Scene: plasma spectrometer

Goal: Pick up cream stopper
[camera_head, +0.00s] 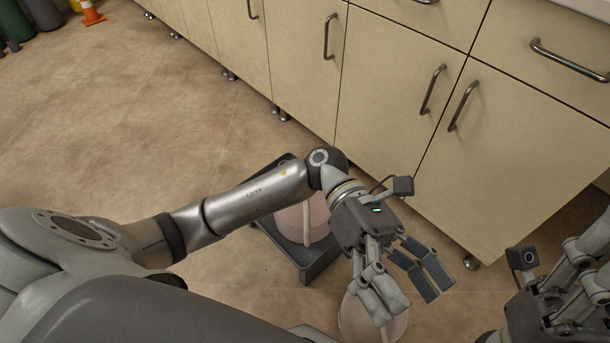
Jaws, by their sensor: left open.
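My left gripper (408,288) is open and empty, its fingers pointing down over the floor in front of the cabinets. I cannot make out a cream stopper anywhere in this view. A pale pinkish vessel (352,320) stands below the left gripper, partly hidden behind its fingers. Another pale pinkish vessel (290,220) stands in a dark tray (318,268), partly covered by my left forearm. My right gripper (570,285) shows only in part at the right edge, and its fingertips are not clear.
Beige cabinets (390,100) with metal handles and short feet run along the back and right. The brown floor (120,110) is open on the left. An orange cone (91,12) and dark cylinders (45,13) stand far off at the upper left.

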